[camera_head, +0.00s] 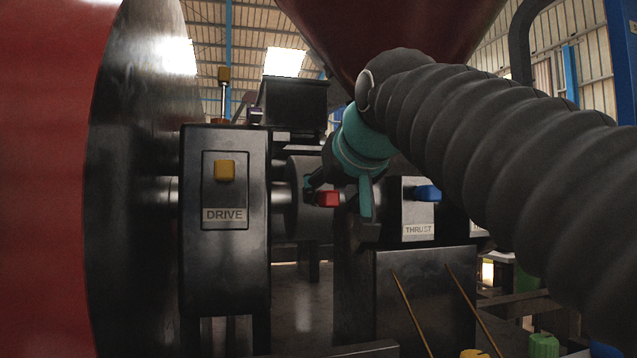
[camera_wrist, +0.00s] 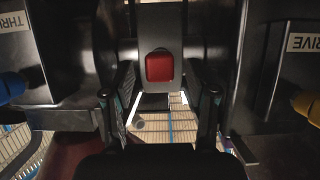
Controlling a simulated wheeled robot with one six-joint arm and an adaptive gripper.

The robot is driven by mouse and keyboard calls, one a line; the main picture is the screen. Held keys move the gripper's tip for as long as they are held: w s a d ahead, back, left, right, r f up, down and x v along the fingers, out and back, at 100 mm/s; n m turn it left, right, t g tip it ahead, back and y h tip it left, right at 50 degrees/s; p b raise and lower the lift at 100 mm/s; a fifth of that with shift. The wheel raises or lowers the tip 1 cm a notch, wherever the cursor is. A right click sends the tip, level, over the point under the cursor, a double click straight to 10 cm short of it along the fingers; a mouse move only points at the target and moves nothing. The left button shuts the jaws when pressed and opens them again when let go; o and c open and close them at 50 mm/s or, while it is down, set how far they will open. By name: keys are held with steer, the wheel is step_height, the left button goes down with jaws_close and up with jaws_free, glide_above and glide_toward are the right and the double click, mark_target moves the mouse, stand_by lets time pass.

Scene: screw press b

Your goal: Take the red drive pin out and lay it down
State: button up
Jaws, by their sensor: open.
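The red drive pin (camera_head: 327,199) shows its square red head between the DRIVE housing and the THRUST housing. In the wrist view the red head (camera_wrist: 160,66) sits against a dark block, and its shaft is hidden. My gripper (camera_head: 338,194) is at the red head, with teal and dark fingers on both sides of it. In the wrist view my gripper (camera_wrist: 160,97) is open, one finger left and one right of the red head, with clear gaps on both sides.
The DRIVE housing (camera_head: 224,265) carries a yellow knob (camera_head: 225,169). The THRUST housing (camera_head: 418,213) carries a blue knob (camera_head: 428,193). These flank my gripper closely. A large red and dark wheel (camera_head: 130,190) stands at left. A green knob (camera_head: 542,345) shows low at right.

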steer(key=shift+w+a+f, duration=0.1)
steer(key=shift+w+f, duration=0.1)
steer(key=shift+w, duration=0.25)
jaws_close()
